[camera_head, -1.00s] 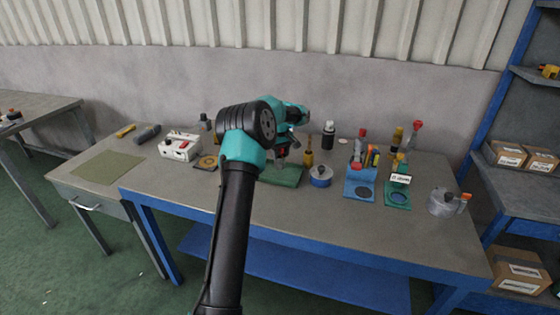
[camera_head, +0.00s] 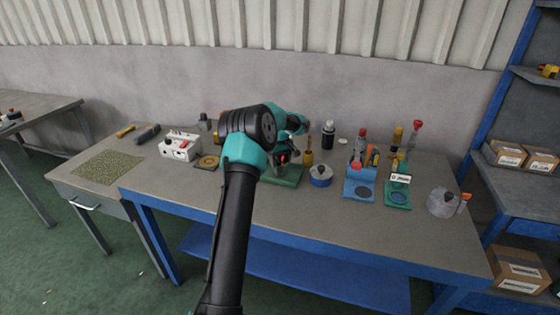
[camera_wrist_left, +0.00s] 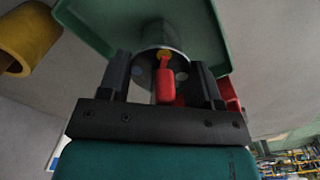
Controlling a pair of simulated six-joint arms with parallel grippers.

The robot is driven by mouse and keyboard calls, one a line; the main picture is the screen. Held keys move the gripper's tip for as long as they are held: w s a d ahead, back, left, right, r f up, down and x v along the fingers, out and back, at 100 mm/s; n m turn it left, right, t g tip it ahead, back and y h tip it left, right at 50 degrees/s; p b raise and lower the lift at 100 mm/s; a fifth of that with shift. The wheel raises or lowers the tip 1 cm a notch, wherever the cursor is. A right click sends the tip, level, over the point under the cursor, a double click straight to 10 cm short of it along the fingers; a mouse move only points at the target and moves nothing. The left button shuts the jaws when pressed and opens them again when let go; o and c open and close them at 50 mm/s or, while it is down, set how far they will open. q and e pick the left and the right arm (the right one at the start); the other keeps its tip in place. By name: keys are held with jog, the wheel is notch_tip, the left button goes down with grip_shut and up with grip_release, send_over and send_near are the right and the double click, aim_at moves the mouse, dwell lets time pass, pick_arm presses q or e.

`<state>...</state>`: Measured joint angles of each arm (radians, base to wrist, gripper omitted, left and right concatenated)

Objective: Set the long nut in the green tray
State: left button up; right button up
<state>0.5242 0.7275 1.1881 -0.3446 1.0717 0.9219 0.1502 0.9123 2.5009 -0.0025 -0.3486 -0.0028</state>
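The green tray (camera_head: 290,181) lies on the workbench near its middle, and its green surface (camera_wrist_left: 85,25) fills the top of the left wrist view. My left gripper (camera_head: 285,160) is low over the tray, partly hidden behind my arm. In the left wrist view its two dark fingers (camera_wrist_left: 162,80) stand well apart. A grey metal cylindrical piece (camera_wrist_left: 150,38), possibly the long nut, shows beyond and between the fingers against the tray. A red piece with a yellow end (camera_wrist_left: 166,85) shows between the fingers, clear of both. I cannot tell whether the grey piece touches the fingers. My right gripper is out of view.
A yellow ring (camera_head: 207,163) and a white switch box (camera_head: 180,147) are to the left. A blue holder (camera_head: 360,186) stands further right. The bench front is clear.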

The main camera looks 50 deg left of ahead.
pick_arm(q)
jog(key=shift+o, duration=0.9)
jog(key=shift+r, duration=0.15)
notch_tip(320, 180, up, 12)
dwell(0.4)
